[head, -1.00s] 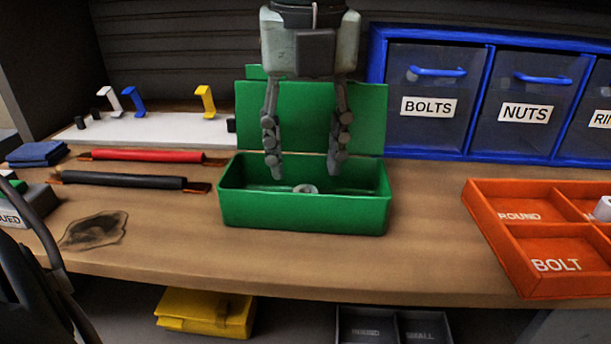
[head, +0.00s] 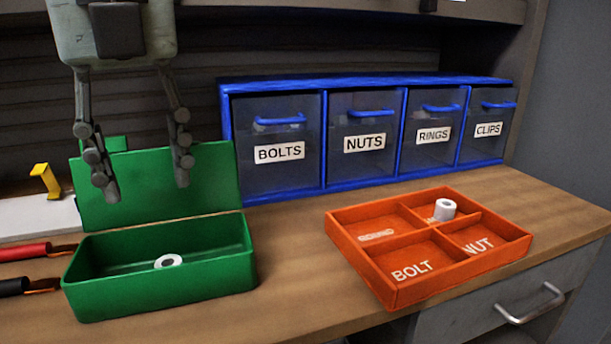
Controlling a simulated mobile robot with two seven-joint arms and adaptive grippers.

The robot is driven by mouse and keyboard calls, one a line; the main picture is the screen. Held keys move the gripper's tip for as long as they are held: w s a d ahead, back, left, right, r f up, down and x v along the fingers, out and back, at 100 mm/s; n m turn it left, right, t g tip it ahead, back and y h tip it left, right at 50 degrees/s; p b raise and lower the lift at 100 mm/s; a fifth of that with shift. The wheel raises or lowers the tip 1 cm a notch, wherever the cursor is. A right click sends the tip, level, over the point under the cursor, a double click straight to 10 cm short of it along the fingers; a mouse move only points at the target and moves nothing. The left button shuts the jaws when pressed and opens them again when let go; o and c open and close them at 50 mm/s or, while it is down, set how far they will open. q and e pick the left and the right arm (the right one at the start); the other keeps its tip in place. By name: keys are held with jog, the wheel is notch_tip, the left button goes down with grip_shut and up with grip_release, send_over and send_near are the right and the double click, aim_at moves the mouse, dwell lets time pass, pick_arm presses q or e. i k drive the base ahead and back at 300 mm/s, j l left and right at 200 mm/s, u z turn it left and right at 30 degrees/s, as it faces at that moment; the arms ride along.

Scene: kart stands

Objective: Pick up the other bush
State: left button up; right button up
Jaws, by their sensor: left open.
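A short white bush (head: 444,209) stands upright in the back right compartment of the orange tray (head: 396,293). Part of that compartment's label is hidden behind it. A second pale ring-shaped piece (head: 168,261), with a dark hole, lies inside the open green box (head: 165,298) at the left. My left gripper (head: 146,187) is open and empty, fingers pointing down, above the green box and in front of its raised lid. It is well to the left of the tray and touches neither piece. My right gripper is out of view.
A blue drawer unit (head: 325,190) labelled BOLTS, NUTS, RINGS and CLIPS stands behind. The wooden bench (head: 290,260) is clear between box and tray. Red (head: 30,251) and black (head: 25,286) handles and a yellow hook (head: 45,180) are at the left.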

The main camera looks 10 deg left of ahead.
aim_at(445, 209)
jog(key=i+l+z, duration=0.2)
jog(key=l, duration=0.2)
jog(key=i+l+z, duration=0.2)
jog(key=l, duration=0.15)
jog(key=l+z, duration=0.2)
jog(key=l, duration=0.15)
jog(key=i, duration=0.05)
